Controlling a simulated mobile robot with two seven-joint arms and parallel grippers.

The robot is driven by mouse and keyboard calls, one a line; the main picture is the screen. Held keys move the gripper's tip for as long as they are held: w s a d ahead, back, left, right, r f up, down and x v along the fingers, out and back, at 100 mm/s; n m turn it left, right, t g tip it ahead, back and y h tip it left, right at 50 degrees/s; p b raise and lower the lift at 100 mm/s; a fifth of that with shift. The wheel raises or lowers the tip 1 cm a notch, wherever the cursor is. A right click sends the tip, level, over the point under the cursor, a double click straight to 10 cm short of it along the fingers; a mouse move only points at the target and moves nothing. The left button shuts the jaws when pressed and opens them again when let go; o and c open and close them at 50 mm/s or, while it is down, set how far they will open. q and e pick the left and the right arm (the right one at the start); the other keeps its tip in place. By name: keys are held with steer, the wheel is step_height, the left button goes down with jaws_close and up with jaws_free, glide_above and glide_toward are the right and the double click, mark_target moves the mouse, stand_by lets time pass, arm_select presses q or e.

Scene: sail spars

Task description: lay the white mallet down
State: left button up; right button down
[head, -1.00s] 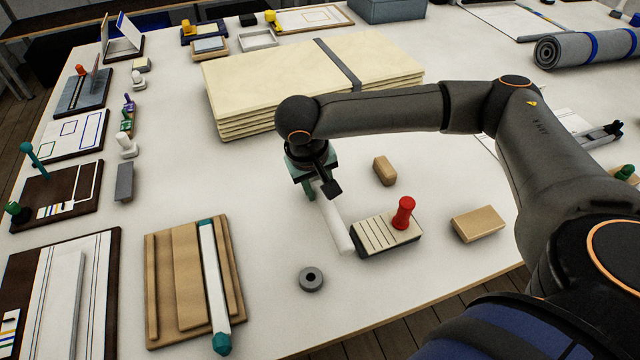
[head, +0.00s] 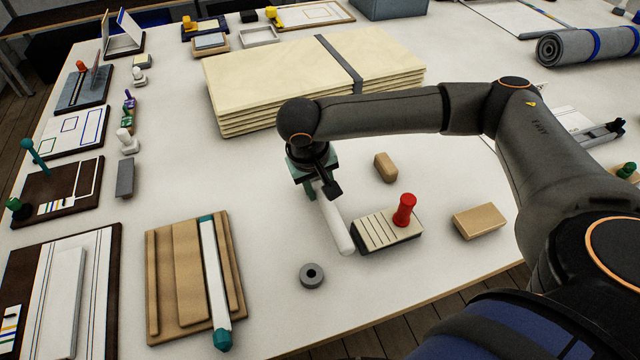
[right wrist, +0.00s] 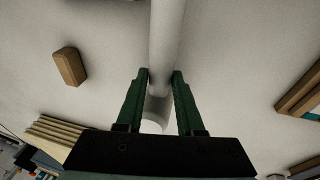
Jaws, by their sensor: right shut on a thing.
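The white mallet (head: 338,228) shows in the head view as a plain white rod slanting down and right from my right gripper. My right gripper (head: 322,190) is shut on it near its upper end, with the jaws pointing down at the table. In the right wrist view the white rod (right wrist: 167,40) runs between the two green fingers (right wrist: 162,78), and a white end shows lower down between them. The mallet's far end is close beside the striped block; I cannot tell whether it touches the table. My left gripper is not in view.
The striped block (head: 375,235) with a red peg (head: 404,210) stands just right of the mallet. A grey ring (head: 312,276), a small tan block (head: 385,167) and a larger one (head: 479,221) lie nearby. A wooden tray (head: 165,285) is left. Cream sheets (head: 280,85) are stacked behind.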

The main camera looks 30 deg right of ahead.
steer(key=shift+c, duration=2.2)
jaws_free()
steer(key=p+v, duration=0.1)
steer(key=v, duration=1.1)
steer(key=shift+r, duration=0.25)
steer(key=shift+a, duration=0.1)
